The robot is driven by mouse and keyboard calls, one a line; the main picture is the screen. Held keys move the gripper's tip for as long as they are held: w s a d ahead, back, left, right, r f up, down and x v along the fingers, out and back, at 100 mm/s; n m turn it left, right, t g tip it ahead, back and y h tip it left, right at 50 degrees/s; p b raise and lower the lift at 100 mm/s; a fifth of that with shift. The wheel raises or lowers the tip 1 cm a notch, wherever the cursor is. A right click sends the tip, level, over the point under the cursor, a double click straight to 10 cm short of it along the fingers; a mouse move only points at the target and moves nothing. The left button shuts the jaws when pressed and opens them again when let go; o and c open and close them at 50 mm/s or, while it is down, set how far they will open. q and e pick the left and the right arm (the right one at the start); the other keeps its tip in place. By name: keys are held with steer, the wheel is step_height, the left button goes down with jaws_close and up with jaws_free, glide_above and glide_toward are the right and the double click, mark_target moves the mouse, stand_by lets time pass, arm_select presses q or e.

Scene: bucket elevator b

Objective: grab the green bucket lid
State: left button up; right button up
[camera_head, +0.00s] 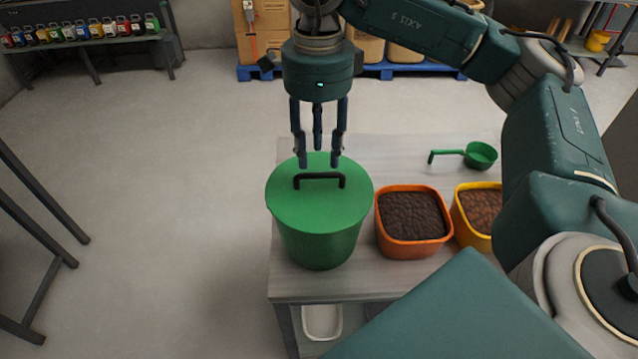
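A green bucket (320,248) stands upright near the left end of a light table. Its flat green lid (296,212) sits on top and has a dark bar handle (320,178) across the middle. My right gripper (319,160) comes down from above with its fingers pointing down and spread apart. The fingertips appear over the far part of the lid, just behind the handle in the picture. Nothing is between the fingers. I cannot tell how high the tips are above the lid. My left gripper is not in view.
An orange container (411,243) and a yellow container (460,219), both with brown contents, stand right of the bucket. A green scoop (479,156) lies at the back of the table (385,165). A white bin (321,322) is below.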

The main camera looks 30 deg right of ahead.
mark_target(319, 175)
step_height(319, 175, down, 2)
steer(key=shift+f, duration=0.1)
steer(key=shift+d+f+p, duration=0.15)
steer(key=shift+f+p, duration=0.45)
steer(key=shift+p, duration=0.05)
step_height(319, 175, down, 4)
steer(key=shift+w+r+p, duration=0.1)
steer(key=shift+r+p, duration=0.1)
steer(key=shift+p, duration=0.65)
steer(key=shift+d+f, duration=0.1)
steer(key=shift+f, duration=0.35)
jaws_close()
